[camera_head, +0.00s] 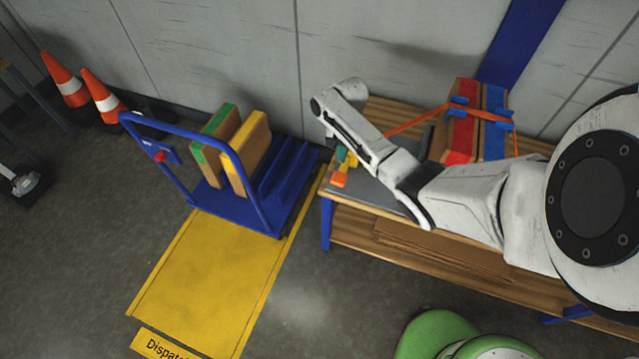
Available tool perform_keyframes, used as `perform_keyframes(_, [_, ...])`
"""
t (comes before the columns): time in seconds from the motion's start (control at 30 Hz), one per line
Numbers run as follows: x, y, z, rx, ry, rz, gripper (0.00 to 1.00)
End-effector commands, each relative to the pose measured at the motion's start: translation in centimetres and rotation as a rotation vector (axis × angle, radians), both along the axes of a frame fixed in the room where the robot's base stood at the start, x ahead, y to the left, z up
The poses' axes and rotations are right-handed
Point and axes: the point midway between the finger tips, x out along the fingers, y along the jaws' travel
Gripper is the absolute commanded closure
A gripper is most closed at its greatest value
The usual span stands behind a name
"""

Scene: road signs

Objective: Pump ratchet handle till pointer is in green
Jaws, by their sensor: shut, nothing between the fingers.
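An orange strap (405,124) runs over a red-edged sign stack (463,125) and a blue-edged sign stack (494,125) on the wooden bench, with blue corner pieces on top. A small piece with green, yellow and orange parts (340,179) sits at the bench's left end, partly hidden by my arm. It may belong to the strap's gauge; I cannot make out a pointer. A ratchet handle cannot be clearly told apart. My arm reaches left over the bench. Its fingers do not show, so where they are against the handle is hidden.
The bench (440,255) has a lower shelf and blue legs. A blue trolley (265,215) with a green-edged and a yellow-edged sign stands left on the floor. A yellow floor mat (205,275) lies before it. Two traffic cones (103,95) stand far left. A grey wall closes the back.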

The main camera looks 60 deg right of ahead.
Motion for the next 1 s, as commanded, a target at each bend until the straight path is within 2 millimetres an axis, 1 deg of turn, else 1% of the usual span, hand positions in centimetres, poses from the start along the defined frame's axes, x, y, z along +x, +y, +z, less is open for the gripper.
perform_keyframes(0.1, [-0.5,-0.3,0.0,-0.001,0.0,-0.008,1.0])
perform_keyframes(0.47, [-0.5,-0.3,-0.3,-0.002,-0.001,-0.008,1.0])
perform_keyframes(0.57, [-0.6,-0.3,-1.0,-0.002,-0.001,-0.008,1.0])
perform_keyframes(0.8, [-0.6,-0.1,-4.0,-0.003,0.0,-0.008,1.0])
perform_keyframes(1.0, [-0.6,0.1,-6.0,-0.003,-0.001,-0.008,1.0])
